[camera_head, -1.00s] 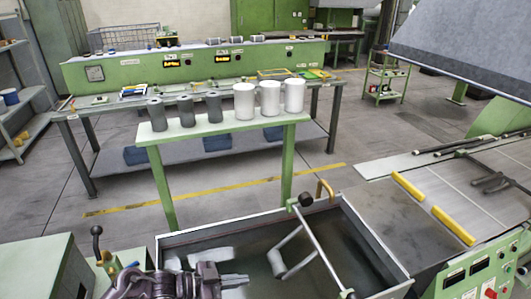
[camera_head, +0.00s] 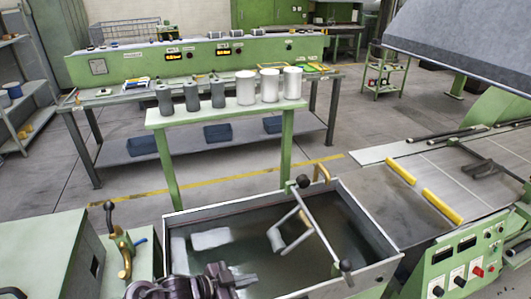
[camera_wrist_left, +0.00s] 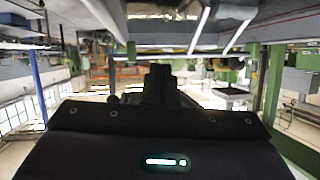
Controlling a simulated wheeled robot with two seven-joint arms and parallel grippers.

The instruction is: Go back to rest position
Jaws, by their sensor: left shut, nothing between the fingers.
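My left gripper (camera_head: 246,282) is at the bottom of the head view, a dark purple-grey shape over the near part of an open metal bin (camera_head: 398,262). It is shut with nothing in its fingers. The left wrist view shows the dark gripper (camera_wrist_left: 160,78) from behind, with the room appearing upside down. My right gripper is not in view.
A green table (camera_head: 165,118) behind carries grey and white cylinders. Green control cabinets (camera_head: 460,270) flank the bin.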

